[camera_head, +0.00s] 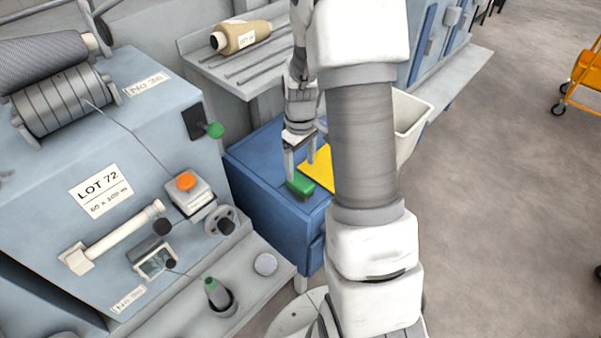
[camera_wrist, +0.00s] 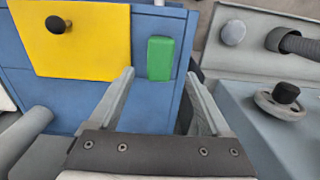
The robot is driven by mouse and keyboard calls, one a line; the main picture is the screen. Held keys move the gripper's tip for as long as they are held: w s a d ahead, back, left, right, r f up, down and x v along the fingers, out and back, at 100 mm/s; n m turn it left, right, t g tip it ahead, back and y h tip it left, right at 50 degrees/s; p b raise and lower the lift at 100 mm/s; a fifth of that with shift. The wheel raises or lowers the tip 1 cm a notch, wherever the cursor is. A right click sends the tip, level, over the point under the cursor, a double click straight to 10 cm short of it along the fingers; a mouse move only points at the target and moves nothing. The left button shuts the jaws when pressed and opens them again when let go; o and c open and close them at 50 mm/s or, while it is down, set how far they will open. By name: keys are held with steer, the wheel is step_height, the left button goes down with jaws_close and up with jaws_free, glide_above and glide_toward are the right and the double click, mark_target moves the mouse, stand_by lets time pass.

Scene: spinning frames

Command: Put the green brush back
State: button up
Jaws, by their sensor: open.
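The green brush (camera_head: 299,186) appears as a small green block lying on top of the blue cabinet (camera_head: 262,190), near its front edge and beside a yellow panel (camera_head: 317,168). In the wrist view the green block (camera_wrist: 160,58) lies just beyond and between the two fingertips, with its long side running away from my gripper (camera_wrist: 160,76). My gripper (camera_head: 300,163) is open and empty, pointing down over the block in the head view. Whether a fingertip touches the block cannot be told. Bristles are not visible.
A grey-blue machine (camera_head: 130,150) with a green knob (camera_head: 215,130) and handwheel (camera_head: 220,220) stands left. Its ledge holds a dark cup (camera_head: 223,304) containing a green-topped object, and a round grey disc (camera_head: 265,264). A pale bin (camera_head: 410,120) stands behind my arm. Open floor lies right.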

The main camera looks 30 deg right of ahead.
step_height(320, 180, up, 4)
step_height(320, 180, up, 13)
steer(key=m+t, duration=0.2)
glide_above(300, 182)
steer(key=s+a, duration=0.5)
steer(key=a, duration=0.1)
steer(key=s+a+r+m+t, duration=0.1)
steer(key=s+a+r, duration=0.2)
steer(key=s, duration=0.3)
steer(key=s+a+r+m+t, duration=0.1)
steer(key=s+a+r+t, duration=0.1)
steer(key=s+r, duration=0.3)
steer(key=shift+s+a+t+p, duration=0.35)
steer(key=shift+s+a, duration=0.3)
steer(key=shift+s, duration=0.55)
steer(key=shift+r, duration=0.1)
step_height(300, 182, up, 18)
steer(key=p, duration=1.7)
steer(key=shift+f+p, duration=0.2)
steer(key=shift+p, duration=0.1)
